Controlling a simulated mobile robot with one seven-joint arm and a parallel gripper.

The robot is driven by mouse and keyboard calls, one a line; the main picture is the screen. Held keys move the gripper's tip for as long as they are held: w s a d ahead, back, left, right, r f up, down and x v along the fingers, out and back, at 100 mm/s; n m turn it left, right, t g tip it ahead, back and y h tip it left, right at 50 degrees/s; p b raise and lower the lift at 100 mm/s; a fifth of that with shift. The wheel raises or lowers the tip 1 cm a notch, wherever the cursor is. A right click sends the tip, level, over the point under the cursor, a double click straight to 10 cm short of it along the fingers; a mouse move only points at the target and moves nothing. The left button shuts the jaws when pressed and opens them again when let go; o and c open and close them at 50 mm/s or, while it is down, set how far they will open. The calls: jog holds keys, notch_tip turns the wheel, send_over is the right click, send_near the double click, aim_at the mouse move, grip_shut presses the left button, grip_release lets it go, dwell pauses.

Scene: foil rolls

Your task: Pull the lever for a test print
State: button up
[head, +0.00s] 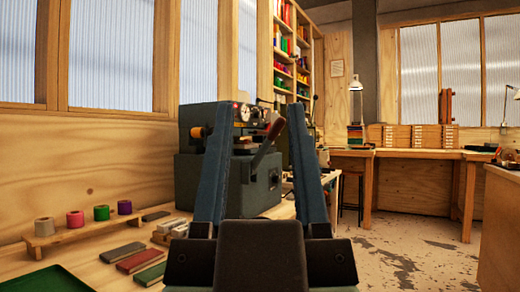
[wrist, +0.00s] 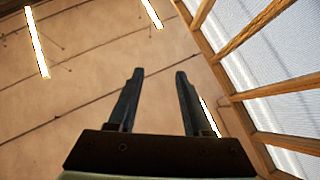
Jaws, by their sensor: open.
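The foil press (head: 196,170) is a grey-green machine standing on the bench at the left. Its lever (head: 268,142) has a dark red handle that slants up to the right. My gripper (head: 257,106) is open and empty, with its blue-grey fingers pointing up in front of the press. In the picture the lever shows between the two fingers, but the fingers look nearer than it and I see no contact. The left finger hides part of the press. In the wrist view the open gripper (wrist: 159,74) points toward the ceiling, and neither press nor lever shows.
Several foil rolls (head: 75,219) sit on a wooden stand at the left. Flat dark and red blocks (head: 123,251) and a green tray (head: 45,281) lie on the bench. Shelves rise behind the press. A far wooden table (head: 425,153) stands beyond open floor (head: 395,245).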

jog(key=shift+c, duration=0.2)
jog(key=shift+c, duration=1.1)
jog(key=shift+r+p, duration=0.3)
jog(key=shift+c, duration=1.2)
notch_tip(320, 180, up, 41)
jog(key=p, duration=4.1)
jog(key=shift+r, duration=0.2)
grip_shut()
jog(key=shift+f, duration=0.1)
